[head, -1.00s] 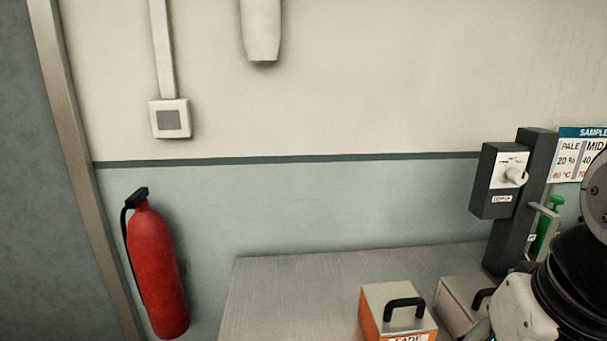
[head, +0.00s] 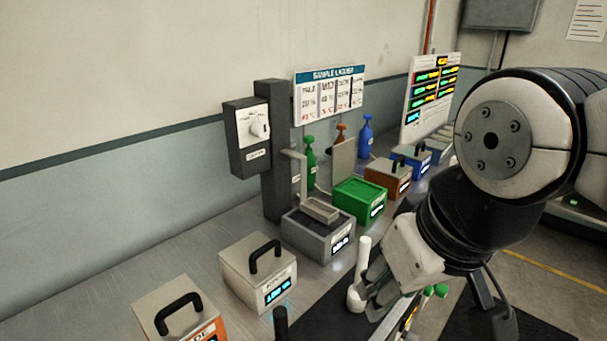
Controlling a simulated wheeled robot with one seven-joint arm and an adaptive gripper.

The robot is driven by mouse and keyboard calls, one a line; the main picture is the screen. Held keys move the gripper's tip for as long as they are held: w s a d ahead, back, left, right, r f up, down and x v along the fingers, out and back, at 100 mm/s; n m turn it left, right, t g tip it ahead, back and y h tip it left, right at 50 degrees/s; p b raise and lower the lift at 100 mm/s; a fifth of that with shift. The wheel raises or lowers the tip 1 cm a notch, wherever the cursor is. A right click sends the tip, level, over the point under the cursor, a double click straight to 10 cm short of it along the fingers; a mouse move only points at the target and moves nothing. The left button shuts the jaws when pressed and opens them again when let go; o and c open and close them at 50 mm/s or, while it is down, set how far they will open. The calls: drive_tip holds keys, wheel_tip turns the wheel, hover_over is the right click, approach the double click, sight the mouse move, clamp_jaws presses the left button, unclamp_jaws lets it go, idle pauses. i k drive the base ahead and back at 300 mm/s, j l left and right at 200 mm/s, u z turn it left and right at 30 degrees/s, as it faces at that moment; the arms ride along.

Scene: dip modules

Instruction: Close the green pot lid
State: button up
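The green pot (head: 358,203) stands on the bench among a row of similar boxes, with a small display on its front. Its top shows no black handle like the other pots have. A pale flat plate (head: 343,162) stands upright at its back edge and looks like its raised lid. My gripper (head: 372,292) is in front of the row, nearer to me than the green pot and apart from it. My arm partly hides it, and its fingers are too unclear to tell whether they are open or shut.
A grey box with a metal tray (head: 320,209) stands left of the green pot, beside a dark post (head: 273,150). A brown pot (head: 388,178) is to its right. A white pot (head: 258,272) is nearer. A white upright rod (head: 363,256) shows beside my gripper.

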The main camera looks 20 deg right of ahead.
sight(343, 154)
drive_tip(key=z, duration=0.5)
drive_tip(key=i+l, duration=0.1)
drive_tip(key=i, duration=0.35)
drive_tip(key=i+l, duration=0.15)
drive_tip(key=i, duration=0.3)
